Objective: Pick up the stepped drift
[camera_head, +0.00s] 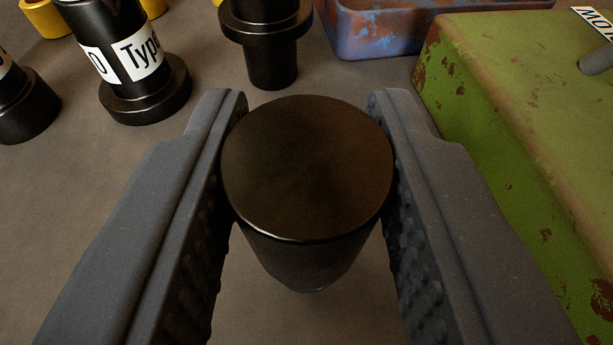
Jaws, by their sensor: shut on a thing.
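My gripper (307,170) is shut on a dark, round-topped part, which I take to be the stepped drift (307,165). The drift's flat end faces the camera, and its body narrows below, away from me. Both dark grey fingers, with studded inner pads, touch its sides. The lower end of the drift is mostly hidden under its own top, so I cannot tell whether it touches the surface.
Black flanged cylinders stand at the back: one labelled "Typ…" (133,55), one at back centre (270,40), one at the left edge (25,105). A rusty blue tray (375,38) and a green worn box (530,110) stand to the right. The grey surface (110,180) at left is clear.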

